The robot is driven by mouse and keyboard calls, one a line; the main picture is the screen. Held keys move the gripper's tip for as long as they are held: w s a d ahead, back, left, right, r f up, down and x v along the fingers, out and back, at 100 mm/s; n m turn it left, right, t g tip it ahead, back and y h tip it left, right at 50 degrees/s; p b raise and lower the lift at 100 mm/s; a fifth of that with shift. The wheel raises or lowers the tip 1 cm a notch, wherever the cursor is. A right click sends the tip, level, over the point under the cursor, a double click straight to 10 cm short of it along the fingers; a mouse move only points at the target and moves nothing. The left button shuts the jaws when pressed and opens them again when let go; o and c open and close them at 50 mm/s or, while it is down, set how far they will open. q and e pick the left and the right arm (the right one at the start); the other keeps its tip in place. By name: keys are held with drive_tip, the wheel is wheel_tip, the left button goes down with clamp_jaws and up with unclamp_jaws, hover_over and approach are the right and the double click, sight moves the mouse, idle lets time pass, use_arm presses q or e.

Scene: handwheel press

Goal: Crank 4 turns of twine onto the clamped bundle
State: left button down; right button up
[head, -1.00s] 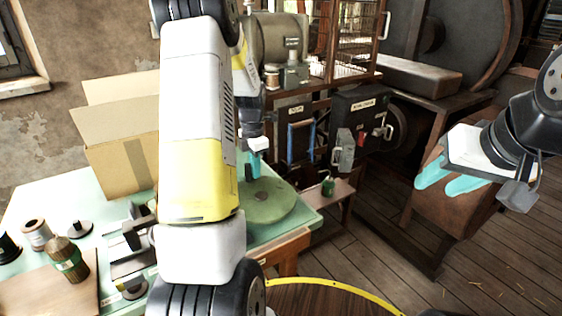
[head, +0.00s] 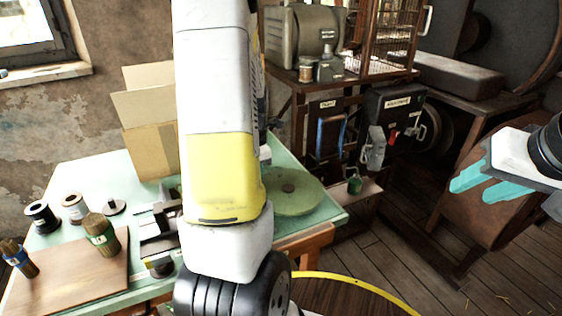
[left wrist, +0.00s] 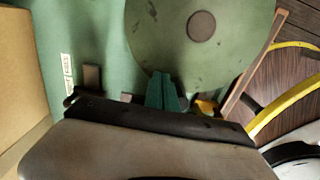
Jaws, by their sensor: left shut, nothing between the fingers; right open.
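A round green disc (head: 290,192) with a dark hub lies flat on the bench, right of my left arm. In the left wrist view the disc (left wrist: 165,30) fills the top. My left gripper (left wrist: 166,92) is shut and empty, its teal fingertips over the disc's near edge; contact cannot be told. In the head view my left arm hides it. A metal fixture (head: 158,232) is partly hidden by that arm; I cannot make out a clamped bundle. A brown bundle with a green band (head: 102,236) stands on a board. My right gripper (head: 485,186) is open and empty, far right.
Two spools, dark (head: 42,217) and pinkish (head: 74,208), stand on the green bench (head: 95,178). A blue-banded bundle (head: 19,258) is at the left. A cardboard box (head: 150,145) stands behind. Machinery and a rack (head: 385,40) fill the back right. Floor shows at right.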

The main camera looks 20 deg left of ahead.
sight(292, 210)
use_arm(q)
drive_tip(key=s+d, duration=0.2)
drive_tip(key=d, duration=0.1)
drive_tip(key=s+d, duration=0.3)
drive_tip(key=d, duration=0.6)
drive_tip(key=shift+w, duration=0.2)
drive_tip(key=shift+w+d, duration=0.1)
drive_tip(key=shift+d, duration=0.15)
drive_tip(key=shift+s+a, duration=0.7)
drive_tip(key=shift+a, duration=0.1)
wheel_tip(292, 210, up, 8)
drive_tip(key=shift+r, duration=0.1)
